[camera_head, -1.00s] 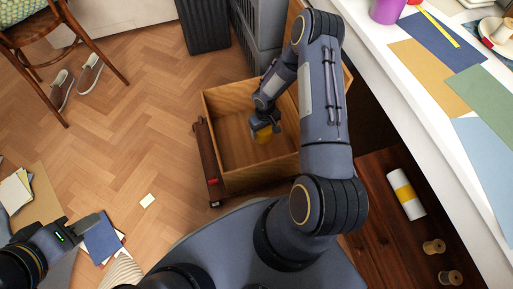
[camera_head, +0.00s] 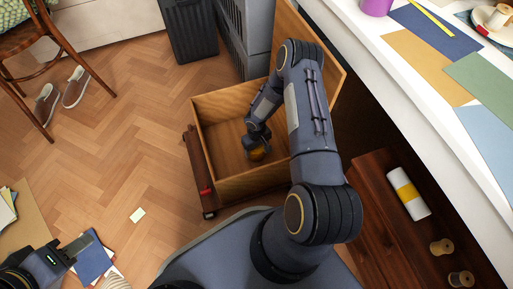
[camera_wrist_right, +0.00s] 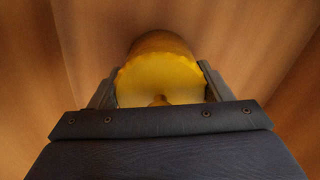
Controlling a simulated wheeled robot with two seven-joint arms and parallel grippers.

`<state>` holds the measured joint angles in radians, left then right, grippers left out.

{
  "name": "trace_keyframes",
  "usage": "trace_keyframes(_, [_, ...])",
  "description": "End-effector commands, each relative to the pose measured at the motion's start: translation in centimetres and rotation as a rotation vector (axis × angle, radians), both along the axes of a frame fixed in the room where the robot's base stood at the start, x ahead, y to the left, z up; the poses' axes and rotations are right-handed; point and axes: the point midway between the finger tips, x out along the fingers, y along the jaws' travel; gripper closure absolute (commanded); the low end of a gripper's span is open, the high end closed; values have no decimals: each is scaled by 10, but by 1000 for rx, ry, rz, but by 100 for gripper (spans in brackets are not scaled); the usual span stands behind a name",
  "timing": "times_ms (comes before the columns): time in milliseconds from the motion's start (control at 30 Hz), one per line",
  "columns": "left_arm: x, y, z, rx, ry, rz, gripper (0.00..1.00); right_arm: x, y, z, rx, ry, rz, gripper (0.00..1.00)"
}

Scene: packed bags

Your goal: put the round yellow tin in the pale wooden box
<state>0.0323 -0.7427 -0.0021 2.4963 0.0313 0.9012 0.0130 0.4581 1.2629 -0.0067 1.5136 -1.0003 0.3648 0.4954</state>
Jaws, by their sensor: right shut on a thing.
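The pale wooden box (camera_head: 225,186) stands open on the floor at the middle of the head view, its lid (camera_head: 318,60) raised at the back right. My right gripper (camera_head: 258,149) reaches down inside the box walls. It is shut on the round yellow tin (camera_head: 257,155), which is mostly hidden by the gripper in the head view. In the right wrist view the tin (camera_wrist_right: 160,78) sits between the two fingers, with wood around it. I cannot tell whether the tin touches the box floor. My left gripper (camera_head: 80,245) is at the lower left, away from the box; its fingers are partly seen.
A grey crate (camera_head: 245,40) and a black case (camera_head: 190,30) stand behind. A white table (camera_head: 400,110) and a dark wooden shelf (camera_head: 375,190) are on the right. Books (camera_head: 95,262) lie lower left.

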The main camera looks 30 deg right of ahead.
Motion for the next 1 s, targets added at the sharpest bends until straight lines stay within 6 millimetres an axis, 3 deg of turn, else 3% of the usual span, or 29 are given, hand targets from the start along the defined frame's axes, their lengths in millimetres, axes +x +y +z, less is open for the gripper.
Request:
trace_keyframes(67, [0, 0, -4, 0, 0, 0, 64, 0, 0, -4, 0, 0, 0, 55])
trace_keyframes(100, [0, 0, -3, 0, 0, 0, 64, 0, 0, -2, 0, 0, 0, 23])
trace_keyframes(233, [0, 0, -2, 0, 0, 0, 64, 0, 0, -2, 0, 0, 0, 6])
trace_keyframes(500, [0, 0, -1, 0, 0, 0, 64, 0, 0, -1, 0, 0, 0, 6])
trace_keyframes(633, [0, 0, 5, 0, 0, 0, 64, 0, 0, 9, -1, -1, 0, 6])
trace_keyframes(1000, [0, 0, 37, 0, 0, 0, 64, 0, -1, 86, -2, -1, 1, 6])
